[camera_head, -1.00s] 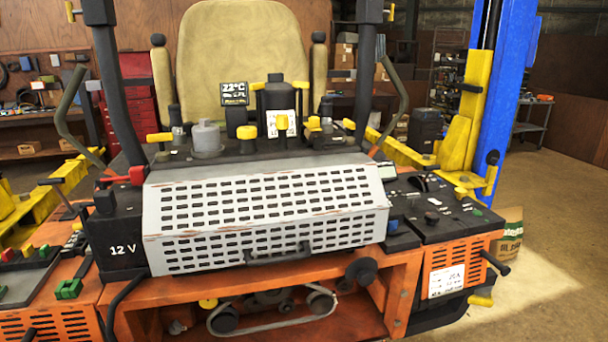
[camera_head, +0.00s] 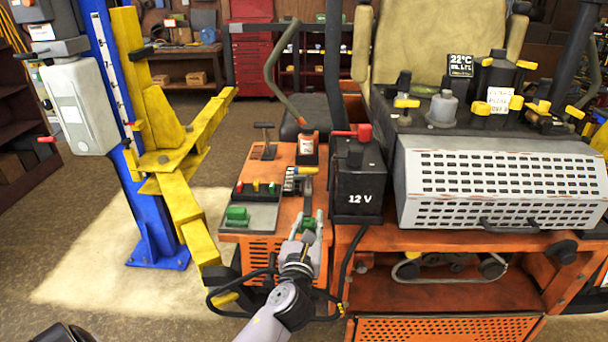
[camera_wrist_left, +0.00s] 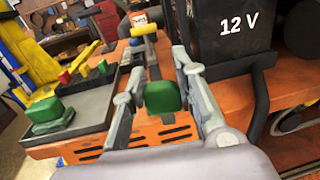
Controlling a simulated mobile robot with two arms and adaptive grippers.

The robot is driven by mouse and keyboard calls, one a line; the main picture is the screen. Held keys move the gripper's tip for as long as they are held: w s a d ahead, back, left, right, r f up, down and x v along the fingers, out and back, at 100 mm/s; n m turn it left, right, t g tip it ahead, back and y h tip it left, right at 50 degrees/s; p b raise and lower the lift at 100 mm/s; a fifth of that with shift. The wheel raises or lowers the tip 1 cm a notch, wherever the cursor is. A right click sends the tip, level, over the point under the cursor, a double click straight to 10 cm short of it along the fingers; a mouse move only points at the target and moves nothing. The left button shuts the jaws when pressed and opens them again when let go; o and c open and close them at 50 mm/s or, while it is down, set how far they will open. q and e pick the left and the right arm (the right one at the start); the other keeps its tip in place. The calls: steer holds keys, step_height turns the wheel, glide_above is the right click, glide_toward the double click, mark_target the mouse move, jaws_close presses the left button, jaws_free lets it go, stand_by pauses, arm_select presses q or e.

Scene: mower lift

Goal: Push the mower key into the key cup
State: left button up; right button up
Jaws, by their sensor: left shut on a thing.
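My left gripper (camera_head: 305,228) is at the front edge of the orange side deck, left of the black 12 V box. In the left wrist view its two fingers (camera_wrist_left: 163,98) are shut on a green block (camera_wrist_left: 162,97), one finger on each side. A grey bar extends behind this block. I cannot tell for certain whether the block is the mower key's head. An orange cup-like thing with a white label (camera_head: 307,148) stands farther back on the deck; it also shows in the left wrist view (camera_wrist_left: 139,20). I cannot confirm that it is the key cup. My right gripper is not in view.
A dark tray (camera_head: 262,217) with another green block (camera_head: 237,214) lies left of the gripper. The 12 V box (camera_head: 357,190) stands close on the right. A yellow lift arm (camera_head: 185,215) and blue post (camera_head: 125,150) stand at left. A perforated grey cover (camera_head: 500,180) is farther right.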

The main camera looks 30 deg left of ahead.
arm_select(q)
steer(key=w+a, duration=0.1)
steer(key=w+a+r+n+y+b, duration=0.1)
steer(key=w, duration=0.1)
steer(key=w+a+g+y+b, duration=0.1)
steer(key=w+a, duration=0.1)
steer(key=shift+w+a+r, duration=0.1)
steer(key=shift+w+r, duration=0.05)
steer(key=shift+r, duration=0.15)
steer(key=shift+f+b, duration=0.6)
steer(key=shift+b, duration=0.2)
steer(key=shift+f, duration=0.1)
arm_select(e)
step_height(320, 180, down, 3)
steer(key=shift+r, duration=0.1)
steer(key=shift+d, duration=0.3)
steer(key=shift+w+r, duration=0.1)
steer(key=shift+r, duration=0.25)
arm_select(q)
steer(key=shift+f, duration=0.35)
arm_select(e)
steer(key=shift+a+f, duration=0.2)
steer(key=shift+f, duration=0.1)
arm_select(q)
steer(key=shift+f+b, duration=0.55)
steer(key=shift+f, duration=0.3)
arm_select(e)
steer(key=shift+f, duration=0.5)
